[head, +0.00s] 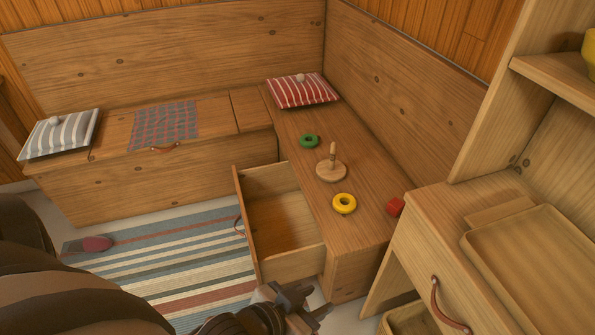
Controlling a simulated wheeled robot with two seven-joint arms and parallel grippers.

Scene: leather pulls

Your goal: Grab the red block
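My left gripper (313,299) is at the bottom centre, in front of the bench's end and below and left of the block. Its two fingers look spread, with nothing visible between them. It is well apart from the block. My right gripper is out of view.
A yellow ring (344,204), a peg stand (331,170) and a green ring (309,141) are on the bench. An open, empty drawer (283,221) juts left. The desk (436,218) with a tray (540,270) borders the right. A striped rug (190,262) covers the floor.

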